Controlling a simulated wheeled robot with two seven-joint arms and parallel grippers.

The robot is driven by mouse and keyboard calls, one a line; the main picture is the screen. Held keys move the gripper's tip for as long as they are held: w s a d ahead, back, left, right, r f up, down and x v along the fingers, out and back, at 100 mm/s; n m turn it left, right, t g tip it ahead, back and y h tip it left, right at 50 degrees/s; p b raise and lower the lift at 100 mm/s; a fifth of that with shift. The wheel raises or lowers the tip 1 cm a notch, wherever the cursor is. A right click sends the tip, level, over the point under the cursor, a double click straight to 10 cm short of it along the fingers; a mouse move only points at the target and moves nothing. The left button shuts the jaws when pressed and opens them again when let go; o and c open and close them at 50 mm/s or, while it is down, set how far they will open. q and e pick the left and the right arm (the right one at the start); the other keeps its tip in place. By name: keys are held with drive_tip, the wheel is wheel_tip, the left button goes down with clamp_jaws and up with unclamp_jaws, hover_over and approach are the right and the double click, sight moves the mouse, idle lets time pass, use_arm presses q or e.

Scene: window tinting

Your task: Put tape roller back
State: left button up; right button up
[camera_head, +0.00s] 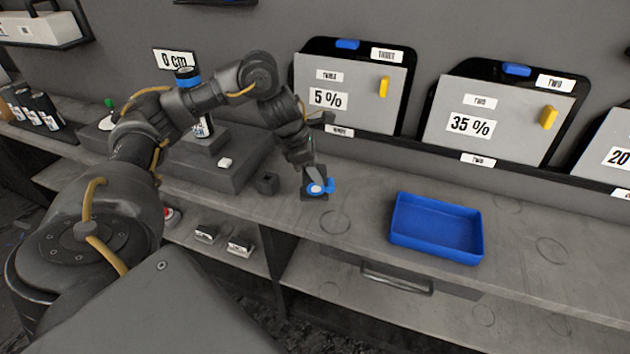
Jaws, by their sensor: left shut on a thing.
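My left gripper (314,181) reaches down from the left arm to the bench in front of the 5 % panel. It is shut on a small blue and white thing, which looks like the tape roller (328,186). The roller is low over a small dark block or base at the bench surface, and I cannot tell whether it touches it. The fingers hide part of the roller. My right gripper is not in view.
A blue tray (437,228), empty, stands right of the gripper. A small dark block (267,183) is just left of it. A dark stepped stand (215,165) holds a blue-capped bottle. Panels marked 5 % (352,93) and 35 % (483,117) lean behind.

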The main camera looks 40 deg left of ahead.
sight(309, 192)
use_arm(q)
drive_tip(key=shift+w+a+f, duration=0.1)
drive_tip(key=shift+a+f, duration=0.05)
drive_tip(key=shift+f, duration=0.2)
drive_tip(key=shift+w+f, duration=0.1)
drive_tip(key=shift+f, duration=1.4)
drive_tip(key=shift+f+b, duration=0.1)
drive_tip(key=shift+b, duration=0.25)
drive_tip(key=o, duration=1.1)
